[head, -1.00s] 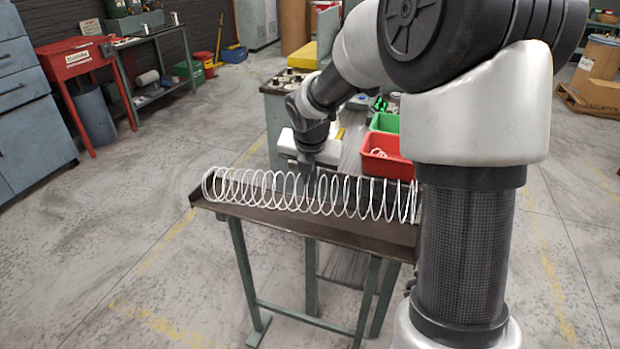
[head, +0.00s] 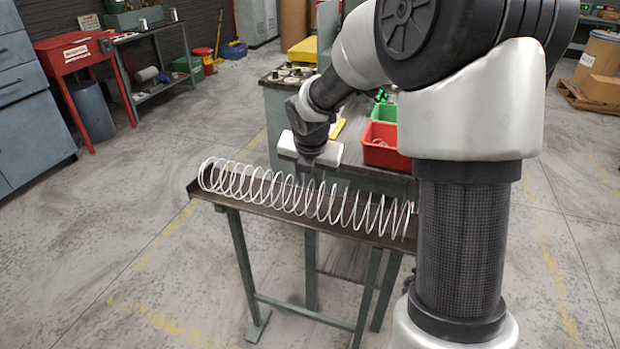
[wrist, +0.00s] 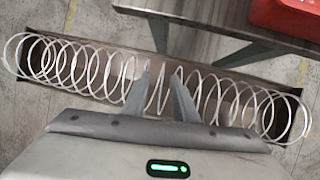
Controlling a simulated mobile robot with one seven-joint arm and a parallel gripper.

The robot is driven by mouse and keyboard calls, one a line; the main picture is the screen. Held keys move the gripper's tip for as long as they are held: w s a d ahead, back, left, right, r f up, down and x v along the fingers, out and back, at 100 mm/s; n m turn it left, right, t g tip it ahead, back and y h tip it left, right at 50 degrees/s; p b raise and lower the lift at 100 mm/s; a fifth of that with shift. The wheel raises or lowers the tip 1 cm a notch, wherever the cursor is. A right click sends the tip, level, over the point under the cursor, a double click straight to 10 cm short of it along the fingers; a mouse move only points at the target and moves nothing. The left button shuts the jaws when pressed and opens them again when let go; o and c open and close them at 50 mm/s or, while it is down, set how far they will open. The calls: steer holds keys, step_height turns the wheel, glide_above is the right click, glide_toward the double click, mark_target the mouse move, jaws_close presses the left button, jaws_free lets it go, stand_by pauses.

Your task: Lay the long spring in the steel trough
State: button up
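The long spring (head: 262,186) is a white, loosely wound coil. It stretches along the dark steel trough (head: 300,225), which stands on green legs. The spring runs nearly parallel to the trough and is over it; I cannot tell whether it touches the trough floor. In the wrist view the spring (wrist: 90,68) covers most of the trough (wrist: 110,92), and its end coils reach slightly past both trough ends. In the head view my gripper (head: 308,180) points down at the spring.
A dark bench (wrist: 220,25) stands just behind the trough, with a red bin (head: 384,148) and a green bin (head: 383,113) on it. A red stand (head: 76,62) and a work table are at the back left. The floor left of the trough is clear.

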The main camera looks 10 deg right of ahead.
steer(key=p+v, duration=0.5)
steer(key=v, duration=1.2)
steer(key=shift+r+p, duration=0.25)
steer(key=shift+p, duration=0.15)
